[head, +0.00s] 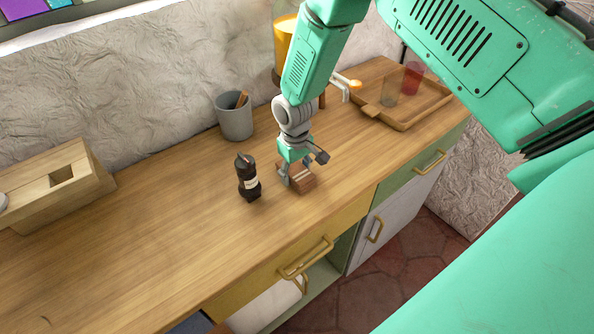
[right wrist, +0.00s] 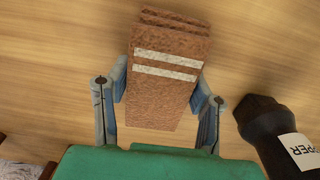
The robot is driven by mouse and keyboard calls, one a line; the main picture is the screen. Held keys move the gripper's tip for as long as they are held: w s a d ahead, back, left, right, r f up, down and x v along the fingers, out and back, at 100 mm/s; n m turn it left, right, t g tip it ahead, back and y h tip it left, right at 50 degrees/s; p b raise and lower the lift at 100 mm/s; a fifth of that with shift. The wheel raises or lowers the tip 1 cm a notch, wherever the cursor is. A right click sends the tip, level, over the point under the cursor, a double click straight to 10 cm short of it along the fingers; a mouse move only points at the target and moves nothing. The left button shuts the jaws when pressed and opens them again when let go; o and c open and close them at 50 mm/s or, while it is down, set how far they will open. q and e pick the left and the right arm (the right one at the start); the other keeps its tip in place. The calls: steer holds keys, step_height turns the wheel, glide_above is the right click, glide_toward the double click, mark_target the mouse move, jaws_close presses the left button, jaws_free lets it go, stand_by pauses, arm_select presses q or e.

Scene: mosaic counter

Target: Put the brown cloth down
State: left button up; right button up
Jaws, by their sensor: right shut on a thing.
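The brown cloth (head: 303,183) is a folded block with two pale stripes; it also shows in the right wrist view (right wrist: 165,105). My right gripper (head: 299,172) comes down from above and is shut on the cloth, one finger on each side in the right wrist view. The cloth is at or just above the wooden counter (head: 180,240); I cannot tell whether it touches. My left gripper is not in the head view.
A dark pepper bottle (head: 248,178) stands close to the left of the cloth. A grey cup (head: 235,118) is behind. A wooden tray (head: 400,124) with two glasses is at the back right, and a wooden box (head: 62,180) at the left. The counter between box and bottle is clear.

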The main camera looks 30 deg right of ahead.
steer(key=shift+a+r, duration=0.15)
steer(key=shift+a, duration=0.35)
steer(key=shift+s+d+f, duration=0.1)
steer(key=shift+d+f, duration=0.3)
steer(key=shift+d, duration=0.1)
steer(key=o, duration=1.2)
steer(key=shift+s+d, duration=0.15)
steer(key=shift+d, duration=0.05)
steer(key=shift+c, duration=0.2)
steer(key=shift+o, duration=0.8)
steer(key=shift+d+f, duration=0.1)
steer(key=shift+f, duration=0.1)
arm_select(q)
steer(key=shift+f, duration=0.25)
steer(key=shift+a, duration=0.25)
arm_select(e)
steer(key=shift+a, duration=0.35)
